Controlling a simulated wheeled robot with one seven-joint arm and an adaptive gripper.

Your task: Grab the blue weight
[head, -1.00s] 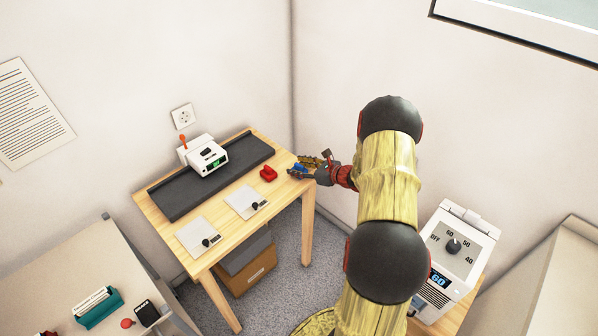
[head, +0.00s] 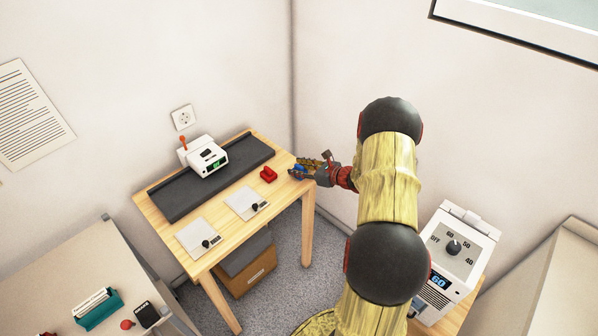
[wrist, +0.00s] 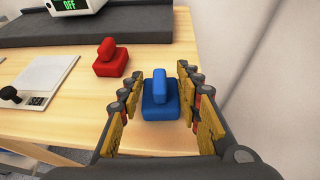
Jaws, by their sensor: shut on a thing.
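The blue weight (wrist: 160,97) is a square block with a raised handle bar on top. In the wrist view it stands upright between the two yellow-padded fingers of my gripper (wrist: 158,86), near the right edge of the wooden table. My gripper is shut on it. In the head view my gripper (head: 309,168) is at the table's right corner, and only a bit of the blue weight (head: 301,168) shows, the rest hidden by the fingers. A similar red weight (wrist: 110,59) sits to the left, apart from the gripper; it also shows in the head view (head: 268,174).
The wooden table (head: 228,187) also holds a dark tray (head: 185,201), a white device (head: 207,156) with a green display, and two flat plates with black knobs. Walls stand close behind and to the right. A white unit with a dial (head: 457,247) stands at right.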

